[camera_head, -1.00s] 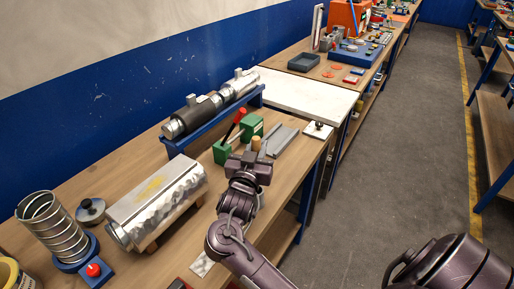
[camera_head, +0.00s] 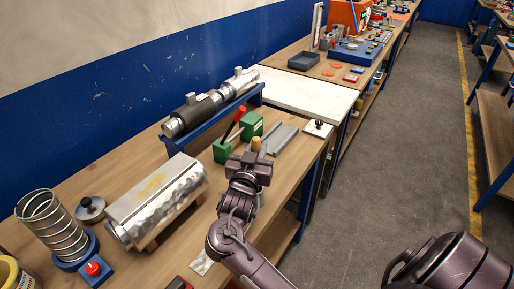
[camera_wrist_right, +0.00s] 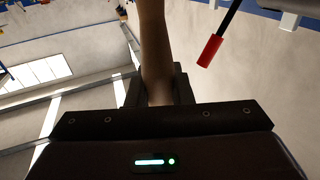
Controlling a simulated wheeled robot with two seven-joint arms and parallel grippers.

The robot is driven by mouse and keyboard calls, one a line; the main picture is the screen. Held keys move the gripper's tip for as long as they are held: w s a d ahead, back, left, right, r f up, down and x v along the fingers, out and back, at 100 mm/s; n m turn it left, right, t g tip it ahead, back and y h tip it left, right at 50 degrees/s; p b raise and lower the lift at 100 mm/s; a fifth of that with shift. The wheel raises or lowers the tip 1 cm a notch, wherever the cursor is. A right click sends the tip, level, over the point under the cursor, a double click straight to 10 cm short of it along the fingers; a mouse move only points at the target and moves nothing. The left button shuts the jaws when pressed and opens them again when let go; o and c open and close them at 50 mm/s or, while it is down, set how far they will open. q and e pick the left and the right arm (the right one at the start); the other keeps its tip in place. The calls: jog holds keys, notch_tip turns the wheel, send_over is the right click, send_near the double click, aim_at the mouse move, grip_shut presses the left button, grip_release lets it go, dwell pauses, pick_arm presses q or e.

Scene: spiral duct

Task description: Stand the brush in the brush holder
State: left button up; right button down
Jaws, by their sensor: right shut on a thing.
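My right gripper (camera_head: 253,160) is over the near side of the workbench, shut on a light wooden handle (camera_head: 256,143) that looks like the brush's. The handle's upper end sticks up above the jaws. In the right wrist view the brown wooden handle (camera_wrist_right: 154,50) stands between the fingers (camera_wrist_right: 156,88). The brush's lower end is hidden behind the gripper and arm. A small silvery thing (camera_head: 261,198) shows partly beside my forearm; I cannot tell whether it is the brush holder. My left gripper is not in view.
A green fixture (camera_head: 222,151) with a red-handled lever (camera_head: 240,115) stands just behind the gripper; the red grip (camera_wrist_right: 210,50) is close in the wrist view. A grey channel (camera_head: 280,139), a silver duct (camera_head: 158,198) and a spiral coil (camera_head: 50,220) are on the wooden bench.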

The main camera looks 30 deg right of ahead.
jog(key=shift+f+b, duration=2.1)
jog(key=shift+f, duration=1.1)
jog(key=c, duration=1.2)
grip_release()
jog(key=shift+r, duration=0.1)
jog(key=shift+s, duration=0.1)
jog(key=shift+s+a, duration=0.2)
jog(key=shift+a, duration=0.1)
jog(key=b+v, duration=0.2)
jog(key=v, duration=0.5)
